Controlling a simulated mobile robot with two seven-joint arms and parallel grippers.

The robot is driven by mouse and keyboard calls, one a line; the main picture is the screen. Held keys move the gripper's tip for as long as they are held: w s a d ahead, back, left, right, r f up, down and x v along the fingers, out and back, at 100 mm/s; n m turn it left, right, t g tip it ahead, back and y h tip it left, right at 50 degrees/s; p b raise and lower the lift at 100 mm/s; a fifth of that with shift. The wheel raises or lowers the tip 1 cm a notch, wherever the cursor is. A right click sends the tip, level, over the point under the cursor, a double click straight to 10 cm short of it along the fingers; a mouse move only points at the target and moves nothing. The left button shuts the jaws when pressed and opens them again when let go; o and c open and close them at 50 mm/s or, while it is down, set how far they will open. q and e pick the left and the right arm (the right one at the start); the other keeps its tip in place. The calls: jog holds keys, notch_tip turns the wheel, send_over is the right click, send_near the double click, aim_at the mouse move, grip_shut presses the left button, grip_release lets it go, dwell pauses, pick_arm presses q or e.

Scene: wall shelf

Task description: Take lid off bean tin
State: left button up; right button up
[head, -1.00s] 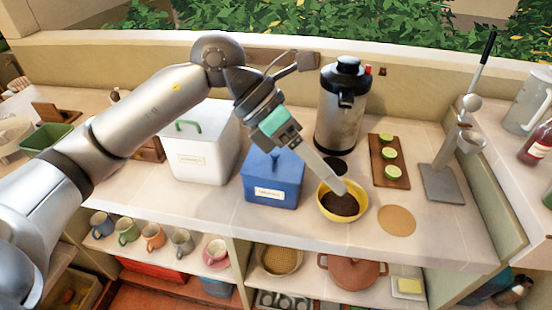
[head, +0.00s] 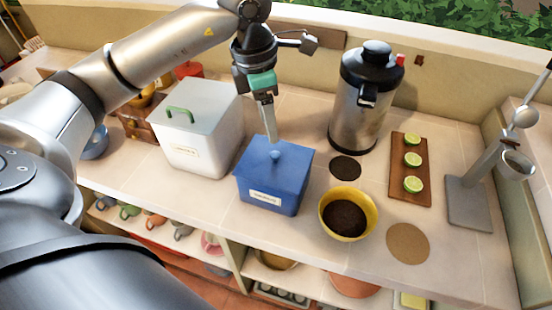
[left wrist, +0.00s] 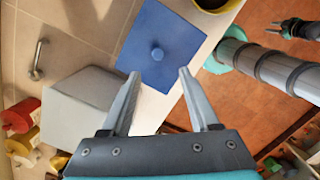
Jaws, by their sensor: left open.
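A blue square tin (head: 272,188) with a pale label stands on the counter in the head view. Its blue lid (head: 290,160) is on, with a small round knob (head: 276,155) in the middle. My left gripper (head: 271,138) points down just above the knob. In the left wrist view its fingers (left wrist: 158,73) are open and empty, with the lid (left wrist: 150,30) and knob (left wrist: 157,54) ahead, beyond the tips. What looks like my right gripper (left wrist: 288,29) shows small at the upper right there, away from the tin; its jaw state is unclear.
A white box (head: 205,140) with a green handle stands close on the left. A yellow bowl (head: 325,222) of dark grounds is right of the tin, with a metal urn (head: 358,115) behind. A board (head: 405,190) with lime halves lies farther right.

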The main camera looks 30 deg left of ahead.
aim_at(275, 154)
pick_arm(q)
jog(key=f, duration=0.3)
jog(key=shift+w+d, duration=0.15)
jog(key=shift+w, duration=0.05)
jog(key=shift+f, duration=0.55)
jog(key=shift+w+f, duration=0.1)
jog(key=shift+f, duration=0.25)
jog(key=f, duration=0.4)
jog(key=shift+w+d+f+p, duration=0.15)
jog(key=shift+w+f+p, duration=0.05)
jog(key=shift+w+p, duration=0.1)
pick_arm(e)
jog(key=shift+w+a+r, duration=0.1)
jog(key=shift+w+r, duration=0.2)
jog(key=shift+w, duration=0.6)
pick_arm(q)
jog(key=shift+c, duration=0.3)
grip_shut()
pick_arm(e)
jog(key=shift+s, duration=0.2)
